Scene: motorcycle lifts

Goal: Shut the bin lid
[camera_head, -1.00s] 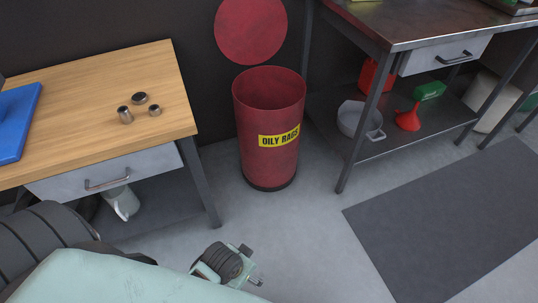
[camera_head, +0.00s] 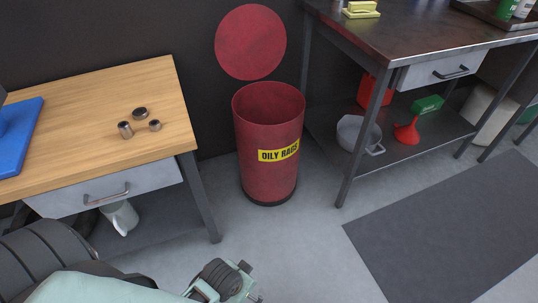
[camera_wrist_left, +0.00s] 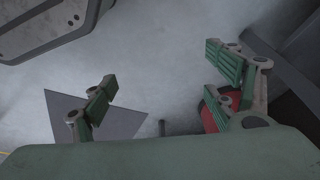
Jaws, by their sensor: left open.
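The red bin (camera_head: 268,180) with a yellow OILY RAGS label stands upright on the floor between two tables. Its round red lid (camera_head: 250,42) stands raised behind the opening, so the bin is open and its inside shows. My left arm comes in at the bottom left of the head view, with its wrist (camera_head: 222,280) low in front of the bin and apart from it; the fingers are not clear there. In the left wrist view my left gripper (camera_wrist_left: 162,72) is open and empty. A red patch, perhaps the bin, shows partly hidden behind its right finger. My right gripper is out of view.
A wooden table (camera_head: 100,110) with small metal parts stands left of the bin. A metal workbench (camera_head: 420,35) stands to the right, its lower shelf holding a red funnel (camera_head: 407,131) and a grey container (camera_head: 358,135). Floor in front of the bin is clear; a dark mat (camera_head: 450,225) lies right.

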